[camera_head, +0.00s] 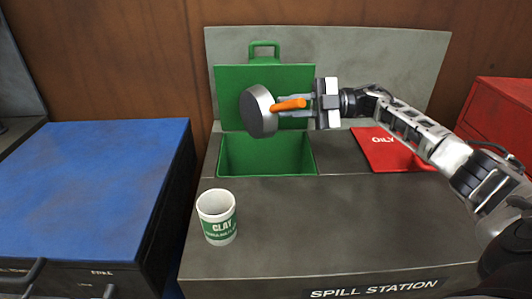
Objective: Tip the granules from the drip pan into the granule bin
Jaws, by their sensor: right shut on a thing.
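My right gripper (300,103) is shut on the orange handle of the drip pan (258,111). The round grey pan is turned up on its side, above the granule bin (266,172). The bin is a green box set into the station top, with its green lid (236,80) raised behind it. The inside of the pan faces away from a clear view, and I cannot see any granules in it or falling. The visible inside of the bin is plain green; its bottom is hidden. My left gripper is not in view.
A white cup labelled CLAY (217,217) stands on the front left of the station top (330,220). A red lid marked OILY (388,152) is shut at the right. A blue-topped cabinet (90,180) stands at the left, a red box (505,115) at the far right.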

